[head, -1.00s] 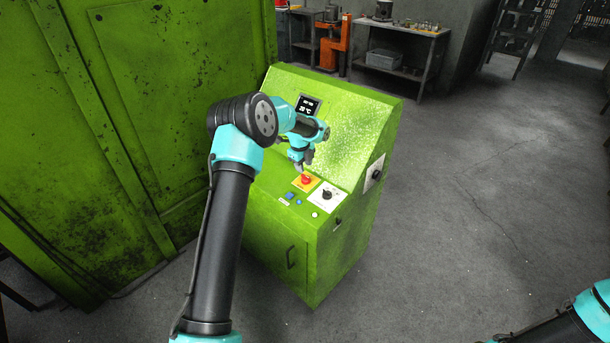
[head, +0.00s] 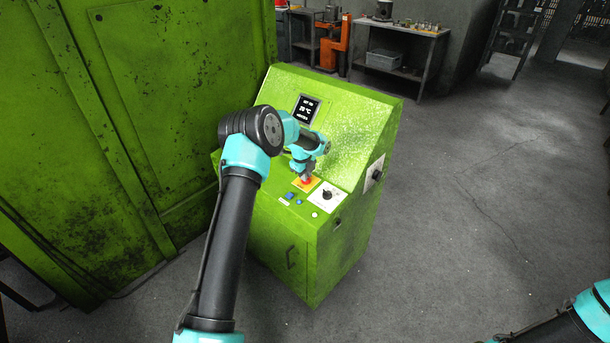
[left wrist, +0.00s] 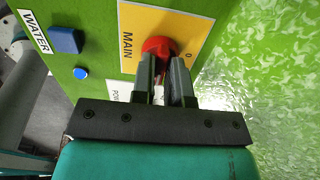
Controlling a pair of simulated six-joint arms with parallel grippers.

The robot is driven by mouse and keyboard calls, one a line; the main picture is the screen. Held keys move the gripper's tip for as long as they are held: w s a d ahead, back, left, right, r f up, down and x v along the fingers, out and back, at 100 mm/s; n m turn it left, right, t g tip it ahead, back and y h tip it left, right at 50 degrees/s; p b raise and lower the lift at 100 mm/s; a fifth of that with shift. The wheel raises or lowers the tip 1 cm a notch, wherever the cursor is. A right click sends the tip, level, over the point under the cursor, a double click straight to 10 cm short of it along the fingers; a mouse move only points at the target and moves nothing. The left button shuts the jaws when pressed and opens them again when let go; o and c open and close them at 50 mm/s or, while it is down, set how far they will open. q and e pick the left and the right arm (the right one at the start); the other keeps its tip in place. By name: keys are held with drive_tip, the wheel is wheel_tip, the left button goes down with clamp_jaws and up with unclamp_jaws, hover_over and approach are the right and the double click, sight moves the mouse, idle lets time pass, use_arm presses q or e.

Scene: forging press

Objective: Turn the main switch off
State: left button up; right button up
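In the left wrist view the red knob (left wrist: 159,47) sits on the yellow plate (left wrist: 150,22) marked MAIN, with a 0 near one edge. My left gripper (head: 305,174) is right over the knob, pointing down at it. In the left wrist view its two fingers (left wrist: 163,62) are apart, their tips at the knob's near edge and partly hiding it. Whether they touch it I cannot tell. The right gripper is out of view.
Beside the switch are a white plate with a black knob (head: 327,195), blue buttons (head: 289,196) and a white button (head: 315,215). A display (head: 307,109) is on the upper panel. A green cabinet wall (head: 120,130) stands at left. The floor at right is clear.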

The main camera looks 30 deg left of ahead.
use_arm(q)
clamp_jaws()
drive_tip(key=shift+n, duration=0.3)
drive_tip(key=n, duration=0.8)
drive_tip(key=shift+n, duration=0.3)
drive_tip(key=n, duration=0.4)
drive_tip(key=shift+n, duration=2.5)
